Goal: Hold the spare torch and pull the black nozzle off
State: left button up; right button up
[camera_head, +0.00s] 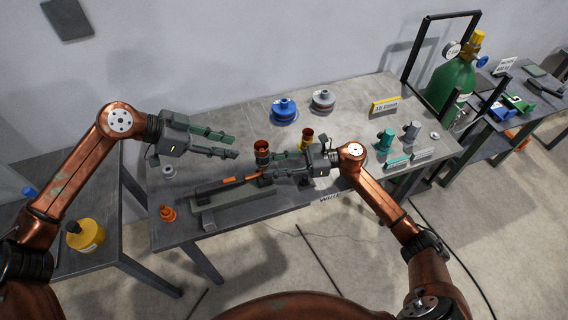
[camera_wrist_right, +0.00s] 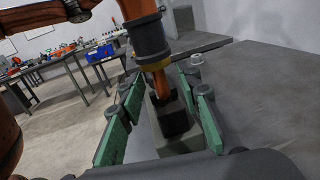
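The spare torch (camera_head: 211,187) lies on a low grey-green stand (camera_head: 232,199) near the table's front edge. It has a dark body and an orange stretch to the right. In the right wrist view, a black cylinder (camera_wrist_right: 149,40) with a brass ring and orange taper is ahead, above a black block (camera_wrist_right: 172,117). I cannot tell for sure which dark part is the nozzle. My right gripper (camera_head: 273,166) is low at the stand's right end. Its green fingers are apart on either side of the block and taper. My left gripper (camera_head: 237,146) is open and empty, raised behind the torch.
A copper-topped cup (camera_head: 262,147) and a yellow cup (camera_head: 307,134) stand close to my right gripper. Blue (camera_head: 284,109) and grey (camera_head: 322,99) spools stand behind. An orange cone-like piece (camera_head: 168,213) is at front left. A green cylinder (camera_head: 453,84) stands right. The table's back left is clear.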

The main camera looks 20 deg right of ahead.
jog(key=shift+w+a, duration=0.2)
jog(key=shift+a, duration=1.05)
jog(key=shift+c, duration=0.3)
grip_shut()
dwell(0.5)
